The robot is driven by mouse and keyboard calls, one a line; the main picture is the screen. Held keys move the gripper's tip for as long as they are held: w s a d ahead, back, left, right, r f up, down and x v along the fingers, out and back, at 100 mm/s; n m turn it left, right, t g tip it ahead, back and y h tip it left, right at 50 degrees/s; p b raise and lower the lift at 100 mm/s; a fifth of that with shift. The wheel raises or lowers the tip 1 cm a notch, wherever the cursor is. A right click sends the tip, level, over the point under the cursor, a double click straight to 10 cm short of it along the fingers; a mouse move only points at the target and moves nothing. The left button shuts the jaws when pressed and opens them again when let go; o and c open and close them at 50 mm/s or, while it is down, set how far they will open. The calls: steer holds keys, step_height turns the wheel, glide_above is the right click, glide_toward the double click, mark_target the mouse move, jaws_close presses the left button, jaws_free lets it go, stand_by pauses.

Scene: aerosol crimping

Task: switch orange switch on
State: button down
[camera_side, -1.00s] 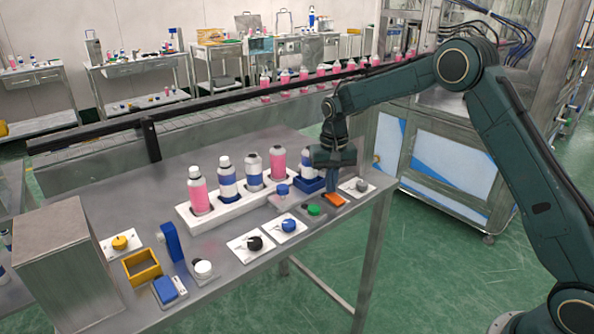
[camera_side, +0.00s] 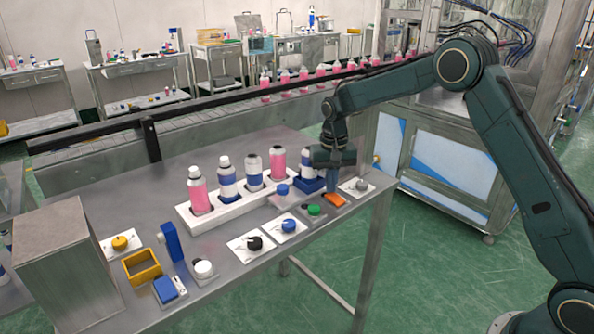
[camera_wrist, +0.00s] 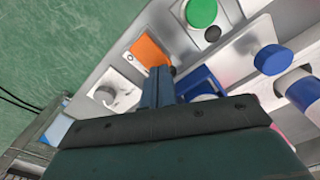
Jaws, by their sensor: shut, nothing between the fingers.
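The orange switch (camera_side: 335,200) sits near the right end of the metal table, and it also shows in the wrist view (camera_wrist: 146,48) on a pale plate. My gripper (camera_side: 332,188) points down right at the switch's far side. In the wrist view its shut fingers (camera_wrist: 158,80) end beside the lower right edge of the orange part, with nothing held. I cannot tell whether the fingertips touch the switch. Part of the switch's plate is hidden by the fingers.
A grey knob (camera_side: 361,185) lies just right of the switch, and a green button (camera_side: 314,210) just left. A white rack (camera_side: 228,210) of bottles stands left.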

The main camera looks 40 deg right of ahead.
steer(key=shift+f, duration=0.6)
stand_by(0.4)
steer(key=shift+r, duration=2.85)
steer(key=shift+r, duration=0.2)
step_height(320, 180, up, 5)
steer(key=shift+f, duration=0.2)
steer(key=shift+r, duration=0.1)
